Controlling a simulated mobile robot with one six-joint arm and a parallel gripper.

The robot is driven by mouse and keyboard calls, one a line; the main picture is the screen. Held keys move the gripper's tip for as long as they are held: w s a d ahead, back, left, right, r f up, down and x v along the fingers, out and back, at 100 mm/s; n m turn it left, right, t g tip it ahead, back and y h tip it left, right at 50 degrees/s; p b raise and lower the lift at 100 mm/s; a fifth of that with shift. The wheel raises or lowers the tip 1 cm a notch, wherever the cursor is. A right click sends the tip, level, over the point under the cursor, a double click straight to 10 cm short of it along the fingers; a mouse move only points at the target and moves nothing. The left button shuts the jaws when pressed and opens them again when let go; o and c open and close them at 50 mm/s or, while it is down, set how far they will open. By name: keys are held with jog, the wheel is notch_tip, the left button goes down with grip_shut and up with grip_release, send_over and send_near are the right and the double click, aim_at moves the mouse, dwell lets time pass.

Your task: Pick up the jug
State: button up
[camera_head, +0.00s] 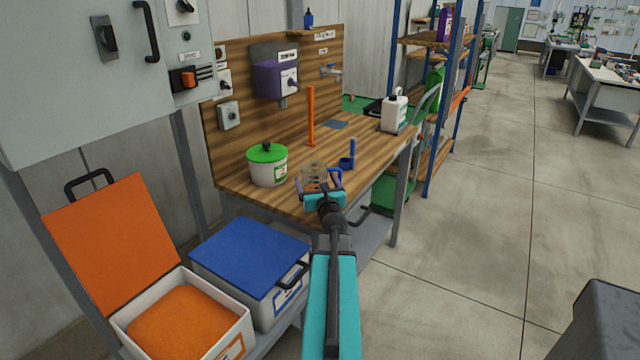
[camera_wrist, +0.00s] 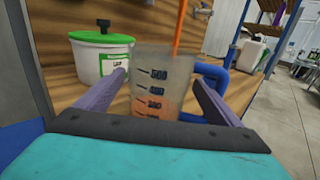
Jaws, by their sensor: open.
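A clear measuring jug (camera_wrist: 160,92) with dark graduation marks stands on the wooden bench. In the wrist view it is between the two purple fingers of my gripper (camera_wrist: 158,78), and a blue loop that looks like its handle is at its right side. The jug's lower part is hidden behind the gripper's body. In the head view the jug (camera_head: 314,170) shows just beyond my gripper (camera_head: 320,181), near the bench's front edge. My gripper is open, with a finger on either side of the jug; I cannot tell whether either finger touches it.
A white tub with a green lid (camera_head: 267,166) stands to the left on the bench (camera_head: 232,183). A blue holder (camera_head: 350,156), an orange rod (camera_head: 310,115) and a white canister (camera_head: 394,114) stand farther back. Blue-lidded (camera_head: 248,258) and open orange (camera_head: 180,318) bins are below left.

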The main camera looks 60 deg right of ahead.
jog(key=shift+w+d, duration=0.15)
dwell(0.5)
jog(key=c, duration=1.3)
jog(key=shift+o, duration=0.2)
jog(key=shift+r, duration=0.15)
